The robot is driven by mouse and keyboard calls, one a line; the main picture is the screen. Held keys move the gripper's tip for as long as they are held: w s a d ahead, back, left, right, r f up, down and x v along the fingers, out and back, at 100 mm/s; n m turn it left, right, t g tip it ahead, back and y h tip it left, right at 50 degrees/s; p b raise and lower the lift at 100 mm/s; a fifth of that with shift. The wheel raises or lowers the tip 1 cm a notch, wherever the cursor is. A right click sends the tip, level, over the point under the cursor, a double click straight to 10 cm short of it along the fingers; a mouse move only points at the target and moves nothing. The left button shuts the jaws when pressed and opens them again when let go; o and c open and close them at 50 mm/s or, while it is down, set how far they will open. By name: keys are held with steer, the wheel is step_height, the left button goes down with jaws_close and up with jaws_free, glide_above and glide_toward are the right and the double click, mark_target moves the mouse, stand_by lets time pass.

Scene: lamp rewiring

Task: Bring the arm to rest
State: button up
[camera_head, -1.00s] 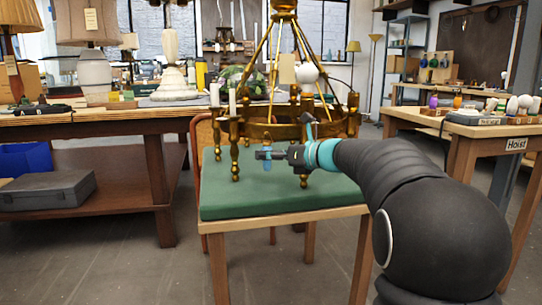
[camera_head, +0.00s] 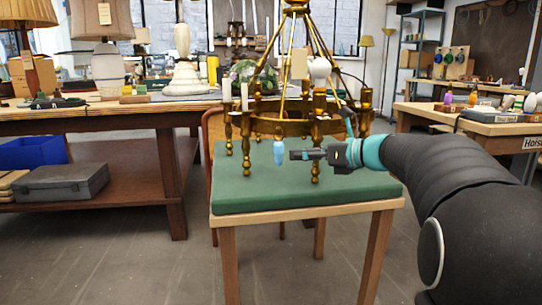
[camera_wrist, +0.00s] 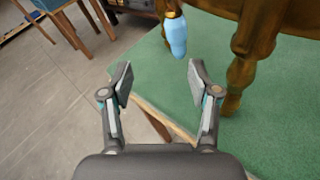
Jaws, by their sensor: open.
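My gripper (camera_head: 300,154) is open and empty at the front of the brass chandelier (camera_head: 282,127). In the wrist view, its two fingers are spread wide with nothing between their tips (camera_wrist: 160,78). A light-blue bulb-shaped piece (camera_head: 279,153) is just left of my gripper in the head view, with a small gap between them. In the wrist view, the blue piece (camera_wrist: 176,36) is beyond the fingertips, under a brass part of the chandelier. My arm reaches in from the right.
The chandelier is over a small table with a green top (camera_head: 240,192). A long bench (camera_head: 90,122) with lamps is behind on the left, with a grey case (camera_head: 62,182) on its shelf. Another bench (camera_head: 478,128) is at right. The floor in front is clear.

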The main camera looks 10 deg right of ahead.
steer(key=s+a+f+n+g+h+p, duration=0.2)
steer(key=s+a+f+n, duration=0.1)
steer(key=s+a+n, duration=0.4)
steer(key=s+a+f+n+g+h+p, duration=0.1)
steer(key=s+a+f+n+g+h, duration=0.15)
steer(key=s+n, duration=0.45)
steer(key=s+d+f+n+h+p, duration=0.2)
steer(key=s+f+n+h, duration=0.1)
steer(key=s+n, duration=0.4)
steer(key=s+d+f+n+g+h+p, duration=0.1)
steer(key=s+f+n, duration=0.4)
steer(key=s, duration=0.8)
steer(key=d+n+h+p, duration=0.1)
steer(key=n+h, duration=0.1)
steer(key=n, duration=0.1)
steer(key=shift+f, duration=0.15)
steer(key=shift+d, duration=0.15)
